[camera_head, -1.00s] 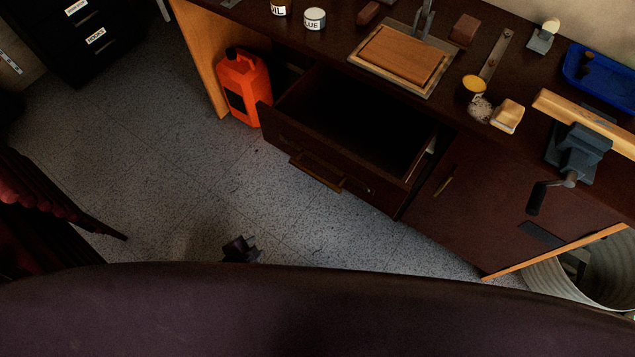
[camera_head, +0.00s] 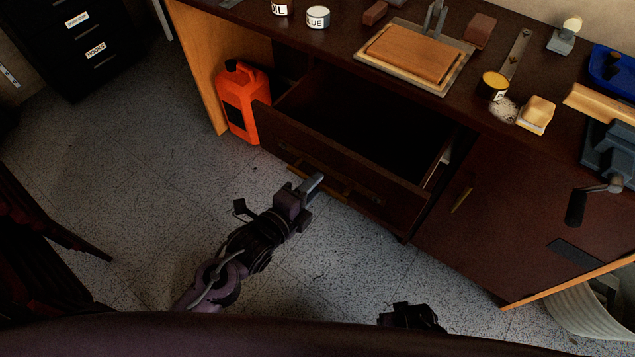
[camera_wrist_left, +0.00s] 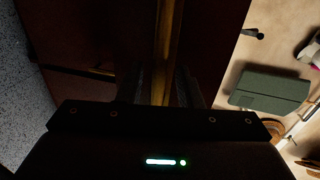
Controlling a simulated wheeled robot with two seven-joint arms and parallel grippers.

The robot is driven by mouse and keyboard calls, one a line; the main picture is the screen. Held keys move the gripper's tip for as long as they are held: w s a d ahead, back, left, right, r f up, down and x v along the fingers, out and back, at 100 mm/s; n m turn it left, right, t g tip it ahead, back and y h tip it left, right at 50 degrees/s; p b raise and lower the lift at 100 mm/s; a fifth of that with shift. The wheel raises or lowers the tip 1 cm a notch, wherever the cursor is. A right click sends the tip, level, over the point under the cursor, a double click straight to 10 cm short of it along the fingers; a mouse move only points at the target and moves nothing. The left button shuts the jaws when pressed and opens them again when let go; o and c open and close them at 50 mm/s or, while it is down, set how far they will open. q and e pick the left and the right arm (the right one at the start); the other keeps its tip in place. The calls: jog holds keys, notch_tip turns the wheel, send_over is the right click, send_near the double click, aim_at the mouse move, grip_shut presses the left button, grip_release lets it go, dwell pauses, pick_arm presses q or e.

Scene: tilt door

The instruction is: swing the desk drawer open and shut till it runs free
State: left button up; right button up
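The dark brown desk drawer (camera_head: 345,175) stands pulled out from under the desk top, its inside in deep shadow in the head view. Its brass handle (camera_head: 328,180) runs along the front. In the left wrist view the handle (camera_wrist_left: 163,45) runs down between two dark fingers (camera_wrist_left: 160,88), which stand apart; contact is too dark to tell. My right gripper (camera_head: 410,316) shows only as a dark piece at the bottom of the head view, its fingers unclear.
An orange jerrycan (camera_head: 243,100) stands on the floor left of the drawer. A cupboard door (camera_head: 490,215) is to the right. A vise (camera_head: 608,155) with a hanging crank sits at the desk's right edge. Speckled floor before the drawer is open. The left wrist view shows a green box (camera_wrist_left: 270,88).

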pick_arm(q)
jog(key=shift+x, duration=1.15)
grip_shut()
